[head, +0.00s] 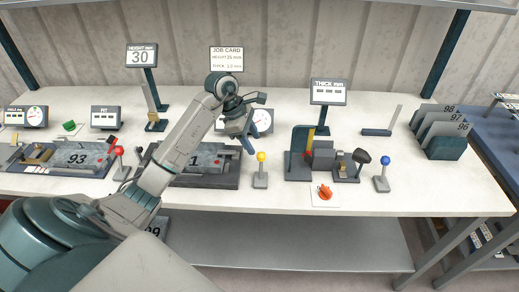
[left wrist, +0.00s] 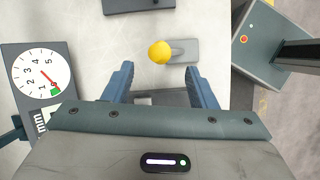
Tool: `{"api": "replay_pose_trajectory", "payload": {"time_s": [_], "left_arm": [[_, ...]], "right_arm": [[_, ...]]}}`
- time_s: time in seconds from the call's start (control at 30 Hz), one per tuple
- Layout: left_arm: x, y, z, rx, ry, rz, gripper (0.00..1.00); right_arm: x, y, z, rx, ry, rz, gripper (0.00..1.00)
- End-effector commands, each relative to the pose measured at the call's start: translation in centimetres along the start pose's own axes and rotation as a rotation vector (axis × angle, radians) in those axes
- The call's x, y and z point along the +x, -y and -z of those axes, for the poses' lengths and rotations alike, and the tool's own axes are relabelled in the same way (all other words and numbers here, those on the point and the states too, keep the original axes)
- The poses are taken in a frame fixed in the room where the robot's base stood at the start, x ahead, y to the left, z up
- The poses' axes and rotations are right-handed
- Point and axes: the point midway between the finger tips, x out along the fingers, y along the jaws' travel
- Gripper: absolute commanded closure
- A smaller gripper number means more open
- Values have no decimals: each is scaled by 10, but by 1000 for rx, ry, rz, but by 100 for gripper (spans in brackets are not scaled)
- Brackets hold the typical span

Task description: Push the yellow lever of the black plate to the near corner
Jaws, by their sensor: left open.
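The yellow lever (head: 261,157) is a round yellow knob over a small grey base. It stands just right of the black plate (head: 232,182), which bears a grey block partly hidden by my left arm. My left gripper (head: 243,137) is above and behind the lever, near the plate's right end. In the left wrist view the yellow knob (left wrist: 160,52) lies ahead of the gap between the blue fingers of my left gripper (left wrist: 160,82). The fingers are open, with nothing held between them. My right gripper is not in view.
A dial gauge (head: 262,121) stands behind the gripper. A red-knob lever (head: 118,151) is at the left, and a blue-knob lever (head: 384,161) at the right. A dark fixture (head: 298,165) stands right of the yellow lever. Bare table lies in front of the yellow lever.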

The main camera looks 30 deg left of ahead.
Motion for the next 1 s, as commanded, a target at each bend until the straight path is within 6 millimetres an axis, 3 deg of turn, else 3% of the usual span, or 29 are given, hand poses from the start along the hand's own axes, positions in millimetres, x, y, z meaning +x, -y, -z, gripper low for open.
{"api": "replay_pose_trajectory", "payload": {"time_s": [0.1,0.3,0.73,1.0], "left_arm": [[20,1,-2,-2,3,5,48],[50,0,-2,-1,3,3,48],[62,0,0,0,2,-1,48],[62,0,-1,1,2,-1,100]], "right_arm": [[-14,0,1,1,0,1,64],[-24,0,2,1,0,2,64],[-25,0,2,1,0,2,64],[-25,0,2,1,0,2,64]]}}
